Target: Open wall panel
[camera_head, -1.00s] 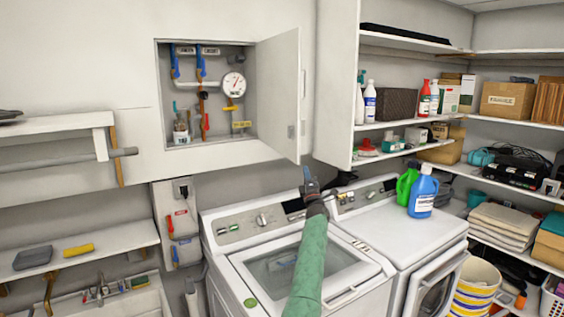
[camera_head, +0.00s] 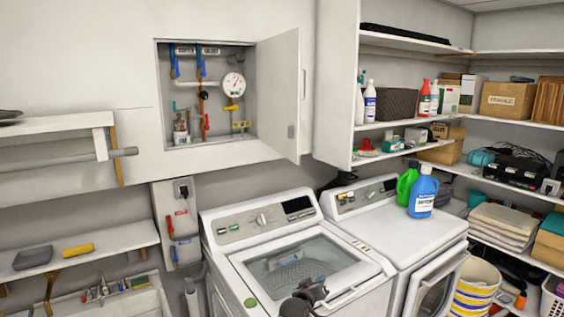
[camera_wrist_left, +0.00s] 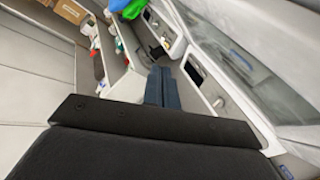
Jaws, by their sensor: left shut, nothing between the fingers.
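The wall panel door (camera_head: 278,95) is hinged on the right of a recessed wall box (camera_head: 212,95) and stands swung open into the room. Pipes, valves and a round gauge (camera_head: 234,84) show inside the box. A slim handle (camera_head: 304,84) is on the door near its free edge. My right gripper is not in view.
A washer (camera_head: 290,262) and dryer (camera_head: 398,222) stand below the box. Blue (camera_head: 423,192) and green (camera_head: 407,179) bottles are on the dryer. A shelf unit's side wall (camera_head: 337,85) stands just right of the open door. Shelves line the left.

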